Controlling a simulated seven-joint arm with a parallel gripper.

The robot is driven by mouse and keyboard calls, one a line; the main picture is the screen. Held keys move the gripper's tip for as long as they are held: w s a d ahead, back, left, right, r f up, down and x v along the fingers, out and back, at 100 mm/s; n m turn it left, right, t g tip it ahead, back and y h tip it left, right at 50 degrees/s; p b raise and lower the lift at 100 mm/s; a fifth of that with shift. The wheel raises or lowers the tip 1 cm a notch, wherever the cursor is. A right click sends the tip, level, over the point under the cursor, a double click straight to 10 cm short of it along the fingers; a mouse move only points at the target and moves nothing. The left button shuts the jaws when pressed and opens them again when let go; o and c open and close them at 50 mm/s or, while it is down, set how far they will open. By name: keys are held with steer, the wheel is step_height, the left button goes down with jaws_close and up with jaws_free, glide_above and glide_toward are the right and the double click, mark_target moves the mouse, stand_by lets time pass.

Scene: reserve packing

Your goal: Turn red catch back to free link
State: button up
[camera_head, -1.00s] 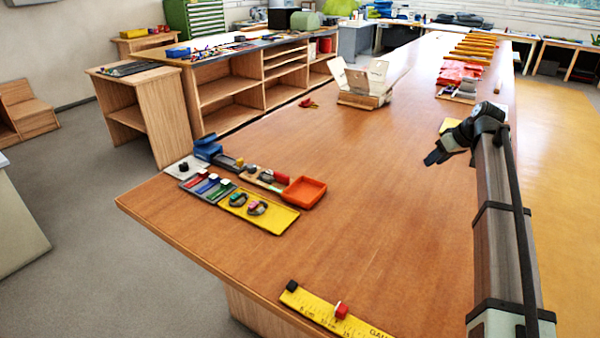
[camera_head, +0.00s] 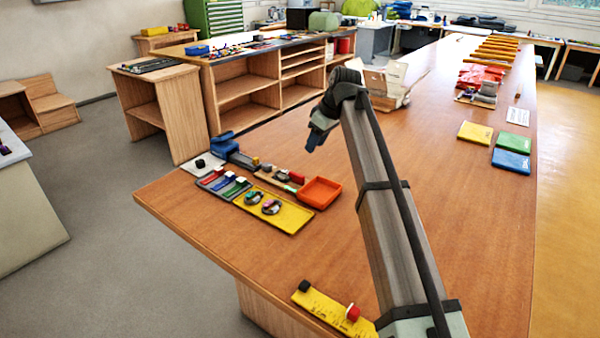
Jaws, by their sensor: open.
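A small red piece (camera_head: 296,177) sits on a narrow wooden board just left of the orange tray (camera_head: 332,195). It is too small to tell whether it is the catch, how it is turned, or where a link is. A blue fixture (camera_head: 222,145) with a dark bar stands at the board's far left end. My gripper (camera_head: 312,146) is raised above the table, right of and beyond these parts, pointing down and left. It touches nothing I can see; its fingers are small and dark.
A yellow tray (camera_head: 288,224) holds two dark rings. A grey tray (camera_head: 208,181) holds coloured blocks. A yellow gauge strip (camera_head: 322,307) with a red slider lies at the near edge. An open cardboard box (camera_head: 392,100) stands behind my arm.

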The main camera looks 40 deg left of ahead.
mark_target(299, 174)
steer(key=x, duration=1.3)
steer(key=shift+s+a+f, duration=0.2)
steer(key=shift+a+f, duration=0.1)
steer(key=shift+c, duration=0.3)
jaws_close()
